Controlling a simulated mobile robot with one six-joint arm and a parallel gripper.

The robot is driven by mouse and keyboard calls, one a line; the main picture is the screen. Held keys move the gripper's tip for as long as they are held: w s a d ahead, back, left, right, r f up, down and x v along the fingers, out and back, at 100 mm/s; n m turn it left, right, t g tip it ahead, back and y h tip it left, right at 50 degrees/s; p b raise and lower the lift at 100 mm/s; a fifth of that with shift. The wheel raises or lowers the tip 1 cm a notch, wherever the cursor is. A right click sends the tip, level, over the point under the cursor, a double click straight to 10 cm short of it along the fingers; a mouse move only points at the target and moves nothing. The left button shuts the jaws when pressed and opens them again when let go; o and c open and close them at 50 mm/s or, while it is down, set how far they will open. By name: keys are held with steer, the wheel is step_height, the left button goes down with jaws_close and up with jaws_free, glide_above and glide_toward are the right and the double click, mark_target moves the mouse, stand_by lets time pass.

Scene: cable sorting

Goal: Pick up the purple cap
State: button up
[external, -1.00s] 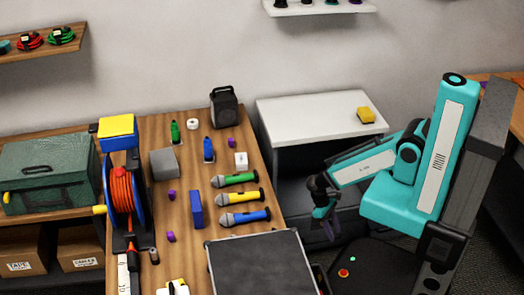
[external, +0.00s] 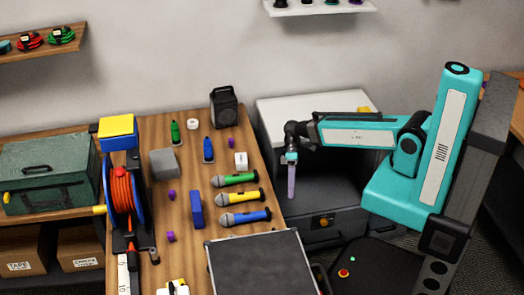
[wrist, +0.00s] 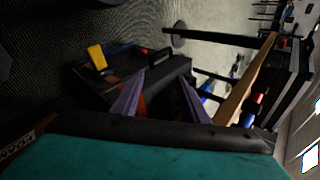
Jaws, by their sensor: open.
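Three small purple objects that look like caps lie on the wooden table. Another purple cap (external: 171,195) is left of the blue upright box, and a third purple cap (external: 170,236) is nearer the front. My gripper (external: 291,194) hangs fingers down, just right of the table's right edge, apart from all the caps. It also shows in the wrist view (wrist: 163,78), its two fingers spread with nothing between them. I cannot make out a cap in the wrist view.
On the table (external: 180,262) are three microphones (external: 240,198), a blue box (external: 196,208), a black case (external: 262,265), bottles, a grey block and an orange cable reel (external: 122,198). A white-topped cabinet (external: 290,108) stands behind my arm.

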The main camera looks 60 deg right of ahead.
steer(key=w+a+r+n+y+p, duration=0.1)
steer(key=w+a+r+n, duration=0.2)
steer(key=r, duration=0.5)
steer(key=w+r+n+y, duration=0.2)
steer(key=w+r+n, duration=0.2)
steer(key=r, duration=0.5)
step_height(320, 180, up, 10)
steer(key=n+t+h+b, duration=0.1)
steer(key=n+t+h, duration=0.4)
steer(key=n+h, duration=0.75)
glide_above(231, 143)
steer(key=w+d, duration=0.1)
steer(key=n+y, duration=0.1)
steer(key=y, duration=0.1)
steer(key=shift+w+d+f, duration=0.1)
steer(key=shift+d+f, duration=0.1)
steer(key=shift+f+p, duration=0.9)
steer(key=shift+f, duration=3.45)
